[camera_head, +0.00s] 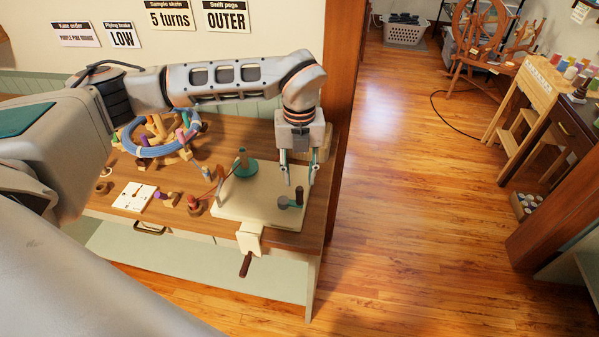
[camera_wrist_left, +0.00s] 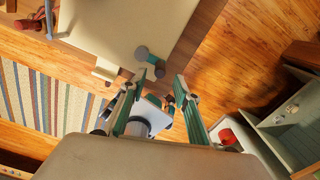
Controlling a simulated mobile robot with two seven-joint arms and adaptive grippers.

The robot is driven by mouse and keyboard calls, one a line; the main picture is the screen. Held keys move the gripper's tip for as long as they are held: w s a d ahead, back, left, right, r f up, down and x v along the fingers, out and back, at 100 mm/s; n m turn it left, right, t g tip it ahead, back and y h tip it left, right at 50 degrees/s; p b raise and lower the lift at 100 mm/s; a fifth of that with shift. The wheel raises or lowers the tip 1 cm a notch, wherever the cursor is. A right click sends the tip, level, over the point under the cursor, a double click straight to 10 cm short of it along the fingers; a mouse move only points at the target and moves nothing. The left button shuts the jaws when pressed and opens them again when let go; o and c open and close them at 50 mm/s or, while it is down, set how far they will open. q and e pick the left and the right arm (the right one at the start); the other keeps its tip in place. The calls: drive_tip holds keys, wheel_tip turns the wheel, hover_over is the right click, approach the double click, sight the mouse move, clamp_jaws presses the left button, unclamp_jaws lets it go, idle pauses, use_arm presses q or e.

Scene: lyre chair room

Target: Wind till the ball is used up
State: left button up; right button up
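The swift on the wooden table carries a ring of blue yarn (camera_head: 143,142) over colored pegs. The crank also shows in the left wrist view (camera_wrist_left: 148,61). My left gripper (camera_head: 298,180) points down over the crank, its fingers apart near the knob; contact cannot be told. Its fingers also show in the left wrist view (camera_wrist_left: 166,82). My right gripper is out of sight.
A clamp (camera_head: 249,240) with a brown handle hangs at the table's front edge. A white card (camera_head: 134,197) and small wooden pieces lie left of the board. A wooden post (camera_head: 346,70) stands behind right. Open floor (camera_head: 420,200) lies to the right.

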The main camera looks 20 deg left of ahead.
sight(300, 188)
use_arm(q)
drive_tip(key=shift+f+b, duration=0.3)
drive_tip(key=shift+f, duration=0.3)
drive_tip(key=shift+f+b, duration=0.55)
drive_tip(key=shift+f, duration=0.7)
drive_tip(key=shift+f+b, duration=1)
drive_tip(key=shift+f, duration=0.2)
drive_tip(key=shift+f+b, duration=0.45)
drive_tip(key=shift+f, duration=0.15)
drive_tip(key=shift+r, duration=0.15)
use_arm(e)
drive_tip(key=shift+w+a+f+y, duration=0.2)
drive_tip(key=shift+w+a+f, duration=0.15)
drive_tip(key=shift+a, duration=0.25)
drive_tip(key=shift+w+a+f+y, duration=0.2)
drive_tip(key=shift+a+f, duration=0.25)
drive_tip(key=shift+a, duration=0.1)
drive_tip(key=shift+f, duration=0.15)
